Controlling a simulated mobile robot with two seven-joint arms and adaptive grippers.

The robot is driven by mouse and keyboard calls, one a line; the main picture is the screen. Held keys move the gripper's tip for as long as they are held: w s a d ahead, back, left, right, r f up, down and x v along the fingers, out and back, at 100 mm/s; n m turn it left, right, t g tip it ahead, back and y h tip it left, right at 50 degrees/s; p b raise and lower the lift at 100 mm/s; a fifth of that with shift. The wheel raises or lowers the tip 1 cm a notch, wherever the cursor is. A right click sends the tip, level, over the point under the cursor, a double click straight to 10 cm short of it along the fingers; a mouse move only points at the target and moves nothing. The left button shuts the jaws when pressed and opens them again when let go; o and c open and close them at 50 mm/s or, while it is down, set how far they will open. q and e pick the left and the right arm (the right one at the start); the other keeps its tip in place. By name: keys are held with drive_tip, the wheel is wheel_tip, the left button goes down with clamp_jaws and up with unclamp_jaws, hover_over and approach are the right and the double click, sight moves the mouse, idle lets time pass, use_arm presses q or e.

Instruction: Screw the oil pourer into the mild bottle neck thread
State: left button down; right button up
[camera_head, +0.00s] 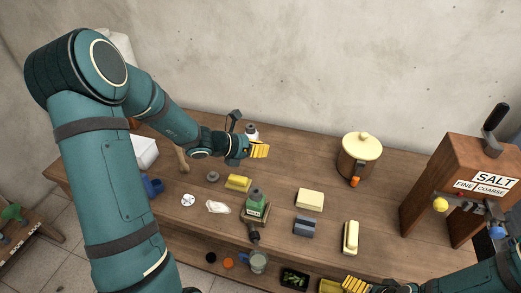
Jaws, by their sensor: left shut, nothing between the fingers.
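My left gripper (260,151), with yellow fingers, is shut and empty above the back middle of the wooden table. A bottle with a pale body and dark top (251,132) shows just behind it, partly hidden. A green bottle with a pale label (256,206) stands upright on a dark base in the table's middle. A small dark item (254,234) is just in front of it; I cannot tell if it is the oil pourer. No label reading "mild" is legible. My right gripper (355,284) is at the bottom edge, and its finger gap is unclear.
A brown pot with a cream lid (361,150) stands at the back right. A wooden salt dispenser (453,190) is at the right. A yellow block (238,183), cream box (309,199), grey-blue block (306,226) and butter-like dish (351,238) surround the green bottle. Back-centre table is fairly clear.

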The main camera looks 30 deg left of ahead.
use_arm(q)
drive_tip(key=shift+w+a, duration=0.3)
drive_tip(key=shift+w, duration=0.4)
idle(0.5)
drive_tip(key=shift+w+a+y, duration=0.15)
drive_tip(key=shift+w+y, duration=0.15)
drive_tip(key=shift+w+a+n+p, duration=0.15)
drive_tip(key=shift+w+n+p, duration=0.15)
drive_tip(key=shift+w+a+y, duration=0.15)
drive_tip(key=shift+w+y, duration=0.15)
drive_tip(key=shift+w+a, duration=0.15)
drive_tip(key=shift+w, duration=0.15)
drive_tip(key=shift+w+a+y+p, duration=0.3)
drive_tip(key=shift+w+p, duration=0.1)
drive_tip(key=shift+w, duration=0.25)
drive_tip(key=shift+w+a+n, duration=0.1)
drive_tip(key=shift+w+n, duration=0.2)
drive_tip(key=shift+w+a, duration=0.15)
drive_tip(key=shift+w, duration=0.15)
drive_tip(key=shift+w+a+y+p, duration=0.3)
drive_tip(key=shift+w+y+p, duration=0.2)
drive_tip(key=shift+w, duration=0.1)
